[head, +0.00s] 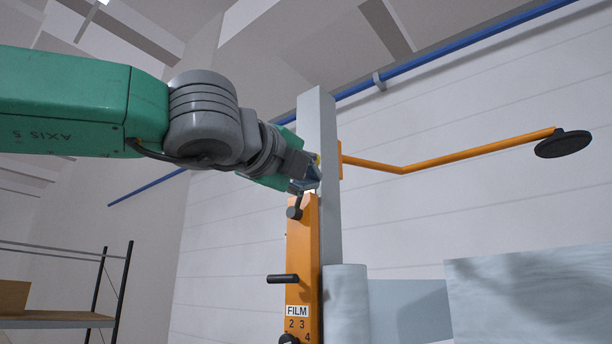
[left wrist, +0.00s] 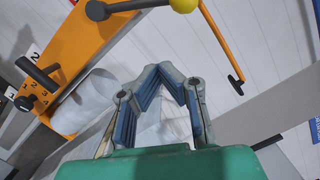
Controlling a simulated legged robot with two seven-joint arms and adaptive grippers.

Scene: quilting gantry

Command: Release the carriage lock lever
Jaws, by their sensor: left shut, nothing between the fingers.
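An orange panel (head: 303,243) stands on the grey post, with a FILM label and numbers. Near its top is a dark pivot knob (head: 294,212) with a short rod rising behind my gripper. In the left wrist view a dark lever rod (left wrist: 130,6) ends in a yellow ball (left wrist: 184,4) at the top edge. No label marks it as the carriage lock lever. My left gripper (head: 312,184) is at the panel's top, shut and empty; its fingers (left wrist: 170,72) show below the ball in the wrist view. Contact cannot be told. My right gripper is not in view.
A black handle (head: 282,278) sticks out leftward lower on the panel. An orange bent arm with a black disc (head: 563,144) reaches right from the post (head: 318,130). A pale roll (head: 346,300) stands beside the panel. A shelf (head: 60,318) is at lower left.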

